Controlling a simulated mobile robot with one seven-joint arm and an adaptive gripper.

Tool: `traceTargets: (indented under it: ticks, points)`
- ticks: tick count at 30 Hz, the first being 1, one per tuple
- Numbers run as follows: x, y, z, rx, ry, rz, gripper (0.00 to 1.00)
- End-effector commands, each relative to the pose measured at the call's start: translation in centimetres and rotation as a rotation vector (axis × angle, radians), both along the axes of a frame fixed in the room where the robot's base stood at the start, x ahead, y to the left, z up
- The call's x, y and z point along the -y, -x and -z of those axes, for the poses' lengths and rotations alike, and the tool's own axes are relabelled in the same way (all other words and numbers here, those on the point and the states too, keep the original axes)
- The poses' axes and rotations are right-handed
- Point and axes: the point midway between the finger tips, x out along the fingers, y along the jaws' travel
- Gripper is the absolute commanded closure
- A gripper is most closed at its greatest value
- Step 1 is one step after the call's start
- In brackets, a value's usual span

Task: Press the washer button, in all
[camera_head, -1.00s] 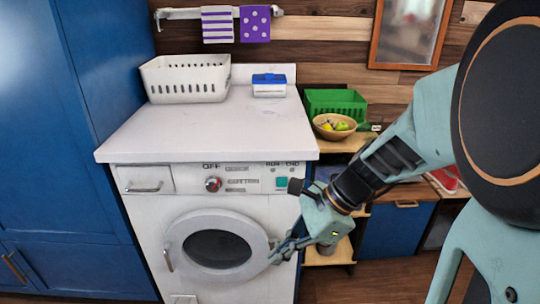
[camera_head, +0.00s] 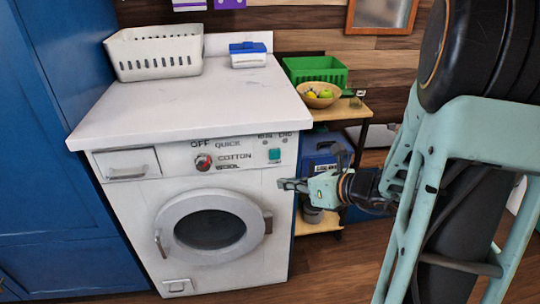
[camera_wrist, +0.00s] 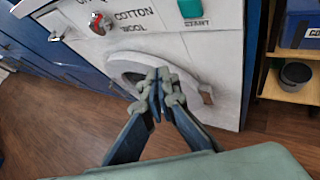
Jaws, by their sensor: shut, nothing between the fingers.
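The white washer (camera_head: 130,208) stands against the blue cabinet, with its round door closed. Its green start button (camera_head: 274,154) is at the right of the control panel. The button also shows at the top of the wrist view (camera_wrist: 190,8), above the word START. A red dial (camera_head: 203,162) sits to its left on the panel. My gripper (camera_head: 281,184) is just below and slightly right of the button, near the washer's right front edge. In the wrist view the fingertips (camera_wrist: 158,80) are together with nothing between them, in front of the door's upper part. They appear apart from the button.
A white basket (camera_head: 155,55) and a blue-lidded box (camera_head: 248,56) stand on the washer top. Right of the washer, a shelf holds a green crate (camera_head: 316,70), a fruit bowl (camera_head: 318,96) and a blue container (camera_head: 325,148). The floor in front is clear.

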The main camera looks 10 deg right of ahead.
Motion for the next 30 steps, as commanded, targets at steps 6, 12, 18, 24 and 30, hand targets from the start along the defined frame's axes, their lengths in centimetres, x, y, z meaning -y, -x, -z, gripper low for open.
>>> traceTargets:
  ticks: [6, 12, 18, 24, 30]
  points:
    - [0.1, 0.0, 0.0, -0.001, -0.002, 0.003, 1.0]
    - [0.0, -0.3, 0.0, 0.0, -0.001, 0.002, 1.0]
    - [0.0, -2.2, 0.0, 0.0, -0.002, 0.0, 1.0]
    - [0.0, -5.1, 0.0, -0.001, -0.001, 0.0, 1.0]
    - [0.0, -7.5, 0.0, 0.0, 0.0, 0.0, 1.0]
